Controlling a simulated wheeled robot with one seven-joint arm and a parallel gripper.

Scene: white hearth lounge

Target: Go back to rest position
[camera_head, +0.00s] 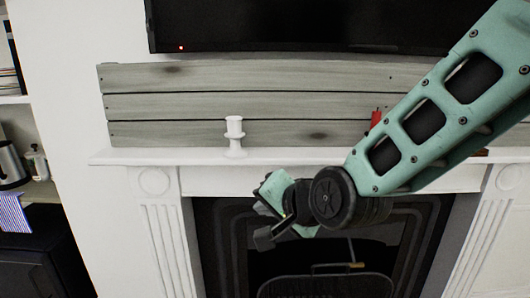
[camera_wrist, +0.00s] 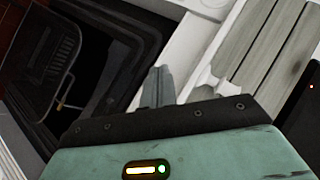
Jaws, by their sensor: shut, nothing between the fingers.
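My gripper (camera_head: 268,236) is in front of the white fireplace, just below the mantel, at the end of my green arm that reaches in from the upper right. In the wrist view its fingers (camera_wrist: 157,88) are together and empty, with the fireplace and mantel behind them.
The white mantel shelf (camera_head: 130,157) holds a white candlestick (camera_head: 234,133) left of my arm and a red object (camera_head: 376,117) partly hidden by it. Grey planks (camera_head: 170,105) and a black screen (camera_head: 290,25) are above. The dark firebox (camera_head: 225,225) is below; shelves (camera_head: 40,190) stand left.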

